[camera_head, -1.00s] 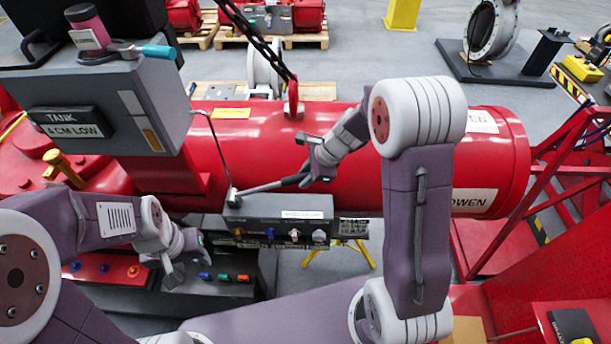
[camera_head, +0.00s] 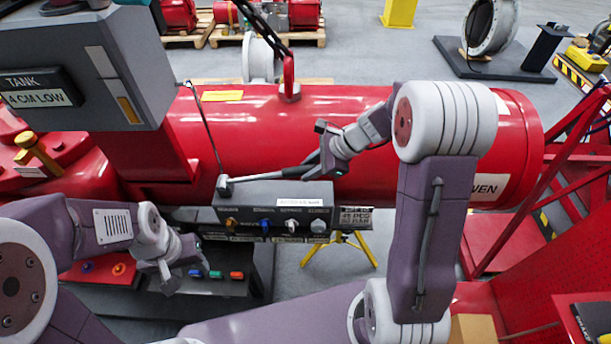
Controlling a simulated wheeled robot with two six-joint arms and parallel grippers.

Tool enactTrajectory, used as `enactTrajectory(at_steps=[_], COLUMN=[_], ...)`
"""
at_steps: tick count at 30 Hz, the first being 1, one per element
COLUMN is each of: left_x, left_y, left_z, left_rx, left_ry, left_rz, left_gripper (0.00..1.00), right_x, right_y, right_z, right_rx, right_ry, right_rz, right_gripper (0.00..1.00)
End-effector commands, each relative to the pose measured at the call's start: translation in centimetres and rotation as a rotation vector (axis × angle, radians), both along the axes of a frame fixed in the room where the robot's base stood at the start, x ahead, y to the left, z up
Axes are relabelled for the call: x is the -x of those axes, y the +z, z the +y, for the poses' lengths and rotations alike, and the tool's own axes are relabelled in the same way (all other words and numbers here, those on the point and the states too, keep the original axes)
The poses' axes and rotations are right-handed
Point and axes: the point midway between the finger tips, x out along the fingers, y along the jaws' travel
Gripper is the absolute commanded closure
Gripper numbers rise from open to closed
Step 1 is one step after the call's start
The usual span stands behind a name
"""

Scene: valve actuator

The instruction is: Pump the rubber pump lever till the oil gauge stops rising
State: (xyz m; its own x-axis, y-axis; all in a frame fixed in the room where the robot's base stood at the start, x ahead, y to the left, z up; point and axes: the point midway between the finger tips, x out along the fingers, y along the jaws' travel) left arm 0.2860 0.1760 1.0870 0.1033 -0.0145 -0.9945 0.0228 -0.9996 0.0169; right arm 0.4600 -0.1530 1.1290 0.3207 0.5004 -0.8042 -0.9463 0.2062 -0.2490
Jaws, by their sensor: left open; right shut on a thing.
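The pump lever (camera_head: 265,174) is a grey rod with a dark rubber end. It rises slightly to the right from a pivot on the grey pump block (camera_head: 262,200). My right gripper (camera_head: 322,158) is shut on the lever's dark end, in front of the red cylinder. The grey tank box (camera_head: 125,45) at upper left carries a slim gauge strip (camera_head: 128,109), white above and orange below. A sign on the box reads "TANK 4 CM LOW" (camera_head: 38,90). My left gripper (camera_head: 168,277) is open and empty, low at left beside a button panel.
The red cylinder (camera_head: 260,130) lies behind the lever, with a hook and chain (camera_head: 289,75) above it. A button panel (camera_head: 205,285) sits below the pump block. A yellow stand (camera_head: 340,250) is under the block's right end.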

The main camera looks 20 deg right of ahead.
Motion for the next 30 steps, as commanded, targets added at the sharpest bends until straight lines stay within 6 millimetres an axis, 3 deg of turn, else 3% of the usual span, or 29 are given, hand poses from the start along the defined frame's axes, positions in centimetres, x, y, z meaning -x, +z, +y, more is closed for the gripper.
enactTrajectory(at_steps=[1, 6, 10, 15, 25, 26, 27, 28, 30], left_x=[0.0, 0.0, 0.0, 0.0, 0.0, 0.0, 0.0, 0.0, 0.0], left_y=[-3.0, -7.5, -9.9, -11.2, -11.0, -11.0, -11.0, -11.0, -11.0], left_z=[0.0, 0.0, 0.0, 0.0, 0.0, 0.0, 0.0, 0.0, 0.0], left_rx=[0.0, 0.0, 0.0, 0.0, 0.0, 0.0, 0.0, 0.0, 0.0], left_ry=[0.0, 0.0, 0.0, 0.0, 0.0, 0.0, 0.0, 0.0, 0.0], left_rz=[0.0, 0.0, 0.0, 0.0, -0.001, -0.001, -0.001, -0.001, 0.0], left_gripper=[0.54, 0.54, 0.54, 0.54, 0.54, 0.54, 0.54, 0.54, 0.54], right_x=[0.1, 0.3, 0.3, 0.3, 0.3, 0.3, 0.3, 0.3, 0.3], right_y=[-2.5, -5.3, -6.8, -7.4, -7.0, -7.0, -7.0, -7.0, -7.0], right_z=[-0.2, -0.7, -0.8, -0.8, -0.7, -0.7, -0.8, -0.8, -0.8], right_rx=[-0.03, -0.139, -0.215, -0.27, -0.278, -0.277, -0.278, -0.278, -0.277], right_ry=[-0.004, -0.004, -0.001, 0.001, 0.002, 0.003, 0.002, 0.002, 0.001], right_rz=[-0.005, -0.035, -0.056, -0.076, -0.08, -0.082, -0.081, -0.081, -0.081], right_gripper=[1.0, 1.0, 1.0, 1.0, 1.0, 0.73, 0.62, 0.54, 0.54])
